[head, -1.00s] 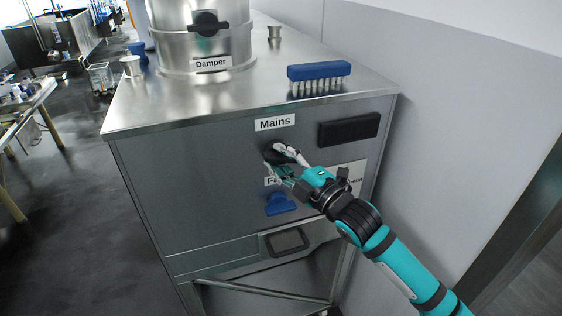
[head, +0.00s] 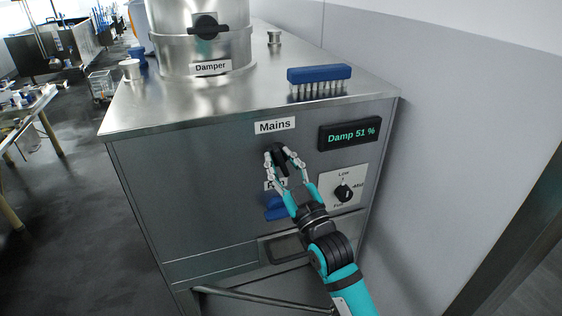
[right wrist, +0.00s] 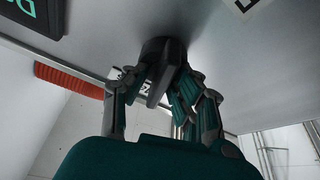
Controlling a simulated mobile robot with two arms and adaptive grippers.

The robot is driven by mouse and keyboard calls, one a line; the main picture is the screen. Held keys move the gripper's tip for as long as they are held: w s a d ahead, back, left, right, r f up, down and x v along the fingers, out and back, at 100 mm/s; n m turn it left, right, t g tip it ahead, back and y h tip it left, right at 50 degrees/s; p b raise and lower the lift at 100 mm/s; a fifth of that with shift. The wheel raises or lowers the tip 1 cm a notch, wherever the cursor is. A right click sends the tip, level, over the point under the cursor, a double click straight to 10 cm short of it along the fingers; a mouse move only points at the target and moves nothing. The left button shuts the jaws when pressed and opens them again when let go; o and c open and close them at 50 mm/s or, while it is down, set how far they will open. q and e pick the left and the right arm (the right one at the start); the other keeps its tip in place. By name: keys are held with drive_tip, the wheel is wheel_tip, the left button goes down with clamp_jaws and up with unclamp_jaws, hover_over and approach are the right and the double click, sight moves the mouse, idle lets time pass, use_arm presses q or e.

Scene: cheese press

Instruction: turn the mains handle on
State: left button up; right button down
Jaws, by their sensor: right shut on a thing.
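The mains handle (head: 279,159) is a black knob under the "Mains" label (head: 275,125) on the front of the steel cabinet. My right gripper (head: 283,165) is shut on it, with one finger on each side. In the right wrist view the dark handle (right wrist: 163,72) sits between the fingers of my right gripper (right wrist: 165,92), against the panel. The display (head: 348,133) to the right is lit and reads "Damp 51 %" in green. My left gripper is not in view.
A selector dial (head: 343,193) is right of my gripper. A blue handle (head: 276,208) is below, partly hidden. A blue brush (head: 319,73) and the damper cylinder (head: 200,60) are on top. A wall (head: 450,150) stands close on the right.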

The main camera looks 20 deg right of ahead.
drive_tip(key=m+h, duration=0.1)
drive_tip(key=m, duration=0.1)
drive_tip(key=m+h, duration=0.2)
drive_tip(key=m, duration=0.1)
drive_tip(key=shift+f+t+p, duration=0.1)
drive_tip(key=shift+t+p, duration=0.2)
drive_tip(key=shift+p, duration=0.05)
drive_tip(key=shift+m, duration=0.4)
drive_tip(key=c, duration=1.3)
unclamp_jaws()
drive_tip(key=shift+c, duration=0.2)
drive_tip(key=v, duration=1.2)
